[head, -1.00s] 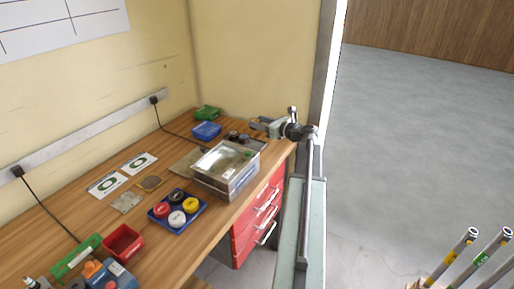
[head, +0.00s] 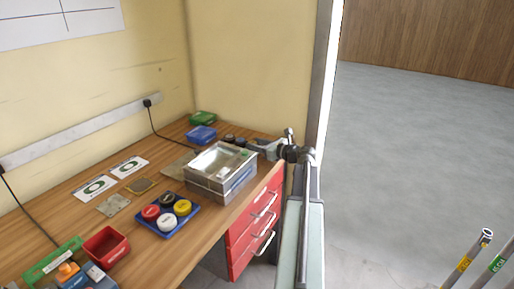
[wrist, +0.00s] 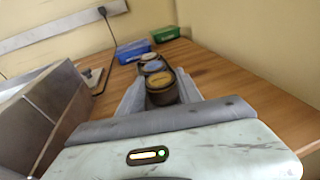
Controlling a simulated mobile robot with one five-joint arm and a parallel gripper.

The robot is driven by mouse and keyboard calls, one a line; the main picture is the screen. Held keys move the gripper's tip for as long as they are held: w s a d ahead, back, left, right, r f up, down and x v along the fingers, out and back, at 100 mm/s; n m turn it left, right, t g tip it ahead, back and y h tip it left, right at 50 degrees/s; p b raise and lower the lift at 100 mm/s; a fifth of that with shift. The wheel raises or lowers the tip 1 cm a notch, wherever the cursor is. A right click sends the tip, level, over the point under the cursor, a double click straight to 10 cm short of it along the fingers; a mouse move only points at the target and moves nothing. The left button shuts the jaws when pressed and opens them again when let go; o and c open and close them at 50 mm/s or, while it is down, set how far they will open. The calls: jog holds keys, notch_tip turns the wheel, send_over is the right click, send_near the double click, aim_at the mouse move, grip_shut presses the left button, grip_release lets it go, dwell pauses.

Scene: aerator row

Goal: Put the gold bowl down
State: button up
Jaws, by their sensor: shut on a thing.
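The gold bowl (wrist: 160,88) is a small dark-rimmed round thing with a gold inside, in the middle of the wrist view. My gripper (wrist: 160,94) is shut on it, with one grey finger on each side. In the head view my gripper (head: 252,145) reaches in from the right, low over the back right of the wooden bench (head: 150,195). The bowl is small and partly hidden there. I cannot tell whether its underside touches the bench.
A similar dark round thing (wrist: 151,66) stands just beyond the bowl. A metal box with a clear lid (head: 221,165) is close on the left. Blue (head: 201,134) and green (head: 203,118) boxes stand at the back. Bare wood lies to the right in the wrist view (wrist: 235,85).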

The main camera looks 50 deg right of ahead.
jog(key=shift+f, duration=0.2)
jog(key=o, duration=1.4)
